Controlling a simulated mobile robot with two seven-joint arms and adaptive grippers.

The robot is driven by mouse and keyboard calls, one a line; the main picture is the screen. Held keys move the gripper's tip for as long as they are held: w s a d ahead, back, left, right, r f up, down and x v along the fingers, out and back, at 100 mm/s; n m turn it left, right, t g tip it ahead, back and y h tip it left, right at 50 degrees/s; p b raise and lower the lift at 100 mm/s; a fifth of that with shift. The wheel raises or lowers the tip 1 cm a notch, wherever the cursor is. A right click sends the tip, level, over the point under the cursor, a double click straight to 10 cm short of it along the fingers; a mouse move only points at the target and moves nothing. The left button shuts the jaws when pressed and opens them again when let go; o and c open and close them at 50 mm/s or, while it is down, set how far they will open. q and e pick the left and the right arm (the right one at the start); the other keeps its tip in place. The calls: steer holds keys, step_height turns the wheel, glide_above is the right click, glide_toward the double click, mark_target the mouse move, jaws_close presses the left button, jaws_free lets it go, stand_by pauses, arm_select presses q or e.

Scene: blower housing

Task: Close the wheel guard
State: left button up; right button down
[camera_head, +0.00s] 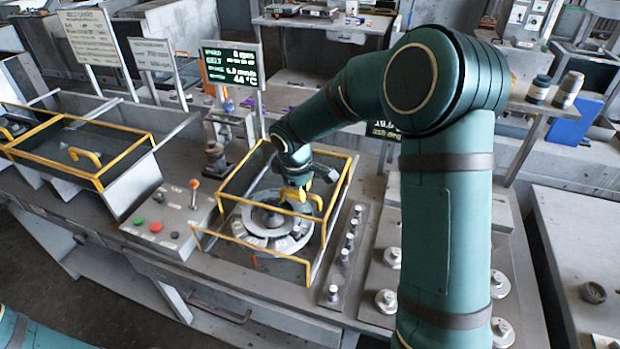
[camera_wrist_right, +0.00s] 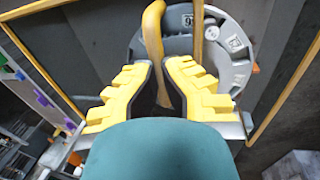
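The wheel guard (camera_head: 232,197) is a yellow-edged frame over a round grey wheel (camera_head: 262,238) on the bench; bars stand at different heights, and its exact angle is unclear. It also shows in the wrist view as a yellow-brown edge (camera_wrist_right: 42,70). My right gripper (camera_head: 300,192) is above the wheel. In the wrist view its yellow stepped fingers (camera_wrist_right: 158,72) are close together on both sides of the guard's curved yellow handle (camera_wrist_right: 152,32), appearing shut on it; part of the handle is hidden. My left gripper is out of view.
A control box (camera_head: 165,222) with buttons and an orange-tipped lever (camera_head: 194,186) stands left of the guard. A strip of knobs (camera_head: 344,256) lies right of it. A second yellow-framed station (camera_head: 60,150) stands further left. A display (camera_head: 232,65) stands behind.

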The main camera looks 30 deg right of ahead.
steer(key=s+a+b, duration=0.2)
steer(key=s+a, duration=0.5)
steer(key=a, duration=0.1)
steer(key=shift+s+a+f+b, duration=0.25)
steer(key=shift+s+a+b, duration=0.05)
steer(key=shift+a, duration=0.05)
steer(key=c, duration=1.1)
jaws_free()
steer(key=shift+o, duration=0.5)
steer(key=shift+a, duration=0.1)
steer(key=shift+r, duration=0.1)
step_height(320, 180, up, 12)
steer(key=s+a, duration=0.1)
steer(key=shift+s+a, duration=0.2)
steer(key=shift+a, duration=0.15)
